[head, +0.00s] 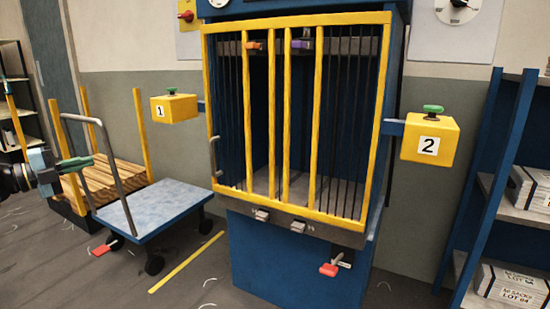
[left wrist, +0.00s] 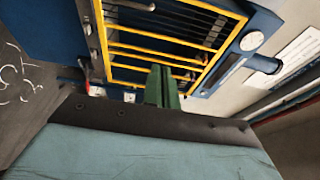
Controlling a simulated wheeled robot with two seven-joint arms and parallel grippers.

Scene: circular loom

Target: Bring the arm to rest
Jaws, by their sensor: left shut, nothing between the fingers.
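My left gripper (head: 76,162) comes in at the left edge of the head view, with green fingers shut and nothing between them. It is in front of the grey cart handle in the picture and well to the left of the blue machine. In the left wrist view the green fingers (left wrist: 161,86) are together, pointing toward the machine's yellow barred gate (left wrist: 150,45). The gate (head: 279,200) is closed across the machine's front in the head view. My right gripper does not show in either view.
A flat cart (head: 155,207) with a bent handle stands left of the machine. Yellow boxes marked 1 (head: 175,108) and 2 (head: 430,139) flank the machine, each with a green top knob. A red-handled lever (head: 329,269) sticks out below. A blue shelf (head: 520,215) stands at right.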

